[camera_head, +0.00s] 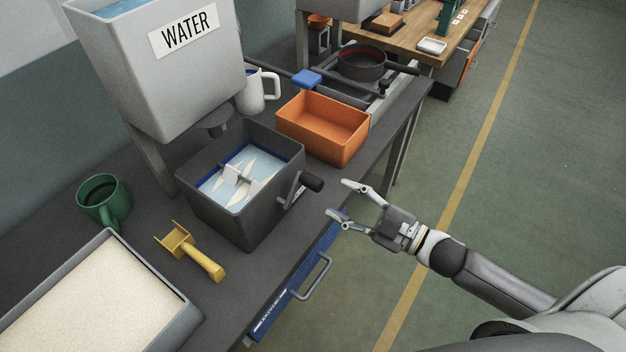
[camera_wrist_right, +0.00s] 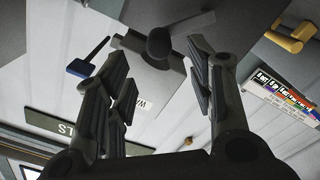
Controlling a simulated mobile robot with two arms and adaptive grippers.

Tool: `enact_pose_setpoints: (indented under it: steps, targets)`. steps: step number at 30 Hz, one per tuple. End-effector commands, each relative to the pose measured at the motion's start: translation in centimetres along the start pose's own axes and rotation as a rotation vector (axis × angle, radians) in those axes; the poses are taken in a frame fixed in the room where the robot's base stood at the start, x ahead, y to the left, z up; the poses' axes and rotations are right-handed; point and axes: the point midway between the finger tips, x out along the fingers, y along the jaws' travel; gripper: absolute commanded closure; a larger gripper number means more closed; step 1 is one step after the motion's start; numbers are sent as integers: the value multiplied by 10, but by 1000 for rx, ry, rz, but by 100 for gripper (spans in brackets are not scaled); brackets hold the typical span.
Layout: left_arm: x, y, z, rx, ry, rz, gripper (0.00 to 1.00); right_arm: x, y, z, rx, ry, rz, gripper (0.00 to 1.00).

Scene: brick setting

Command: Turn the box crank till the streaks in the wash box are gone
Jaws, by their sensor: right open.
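The dark grey wash box (camera_head: 275,215) stands open on the bench, with pale blue water (camera_head: 222,192) and a white paddle (camera_head: 236,173) inside. Pale cream streaks (camera_head: 247,184) show in the water. The box crank (camera_head: 312,181) is on the wall facing my right arm, its black grip sticking out to the right. My right gripper (camera_head: 337,198) is open and empty, its fingertips a short way right of the grip and apart from it. In the right wrist view a dark round knob (camera_wrist_right: 158,43), seemingly the grip, shows between the spread fingers. My left gripper is out of view.
A water tank (camera_head: 180,80) stands behind the box. An orange tray (camera_head: 322,125) and a white mug (camera_head: 258,92) are behind right. A yellow scoop (camera_head: 190,252), green mug (camera_head: 103,200) and sand-filled tray (camera_head: 105,300) are left. A drawer handle (camera_head: 308,279) juts out below.

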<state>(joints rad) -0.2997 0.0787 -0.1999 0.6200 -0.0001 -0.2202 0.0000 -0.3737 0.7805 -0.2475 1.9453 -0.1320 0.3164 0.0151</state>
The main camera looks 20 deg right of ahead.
Motion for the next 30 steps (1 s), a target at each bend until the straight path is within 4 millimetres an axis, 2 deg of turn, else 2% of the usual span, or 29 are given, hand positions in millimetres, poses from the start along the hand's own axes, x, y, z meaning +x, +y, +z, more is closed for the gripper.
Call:
enact_pose_setpoints:
  steps: [9, 15, 21, 30]
  targets:
    - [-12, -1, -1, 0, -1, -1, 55, 48, 2, -1, 1, 1, 3, 50]
    - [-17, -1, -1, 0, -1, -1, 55, 71, 2, -1, 2, 0, 3, 50]
    - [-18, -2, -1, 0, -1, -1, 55, 82, 0, 0, 1, -1, 1, 50]
    - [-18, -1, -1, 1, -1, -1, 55, 83, 0, 1, 1, -2, 1, 50]
